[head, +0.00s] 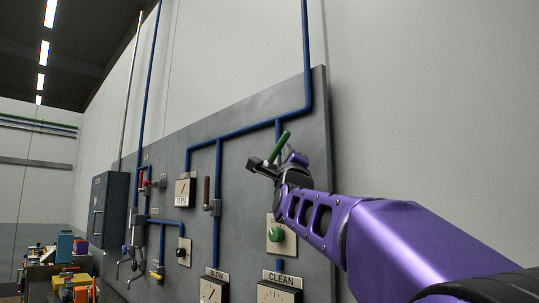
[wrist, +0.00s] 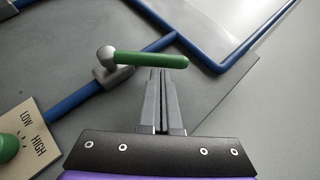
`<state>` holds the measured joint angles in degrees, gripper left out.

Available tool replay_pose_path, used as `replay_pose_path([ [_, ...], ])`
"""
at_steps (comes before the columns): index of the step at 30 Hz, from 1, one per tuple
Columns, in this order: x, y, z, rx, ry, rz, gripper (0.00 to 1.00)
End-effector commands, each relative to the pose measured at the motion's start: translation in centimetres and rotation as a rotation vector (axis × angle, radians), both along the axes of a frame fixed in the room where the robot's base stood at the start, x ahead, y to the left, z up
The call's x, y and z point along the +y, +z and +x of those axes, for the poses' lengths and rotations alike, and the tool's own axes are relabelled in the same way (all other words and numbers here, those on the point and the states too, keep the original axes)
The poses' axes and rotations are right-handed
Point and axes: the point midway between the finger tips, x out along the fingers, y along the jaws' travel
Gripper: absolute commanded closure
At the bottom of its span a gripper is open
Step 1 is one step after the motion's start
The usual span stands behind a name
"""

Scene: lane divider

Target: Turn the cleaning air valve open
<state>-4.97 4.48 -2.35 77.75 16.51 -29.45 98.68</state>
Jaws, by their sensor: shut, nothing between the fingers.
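The cleaning air valve has a green lever handle (head: 278,147) on a blue pipe, above the panel's CLEAN label. In the wrist view the green handle (wrist: 150,60) runs from its grey pivot at left towards the right, at an angle to the pipe. My gripper (head: 257,165) is at the handle in the head view. In the wrist view my gripper (wrist: 160,72) is shut and empty, its fingertips just below the handle's right half. I cannot tell whether they touch it. In the head view my gripper and wrist hide the valve body.
The grey panel (head: 160,196) carries blue pipes, a brown-handled valve (head: 206,190), a red-handled valve (head: 142,178) and a yellow-handled valve (head: 156,276). A green knob (head: 276,234) sits below the green handle. Gauges (head: 213,291) line the bottom. A grey cabinet (head: 108,210) stands at left.

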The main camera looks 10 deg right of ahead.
Motion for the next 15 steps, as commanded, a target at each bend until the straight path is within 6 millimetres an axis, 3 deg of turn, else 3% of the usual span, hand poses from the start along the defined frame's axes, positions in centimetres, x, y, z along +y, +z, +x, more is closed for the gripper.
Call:
replay_pose_path([
  [15, 0.01, 0.46, 0.02, 0.026, -0.001, -0.02, 1.0],
])
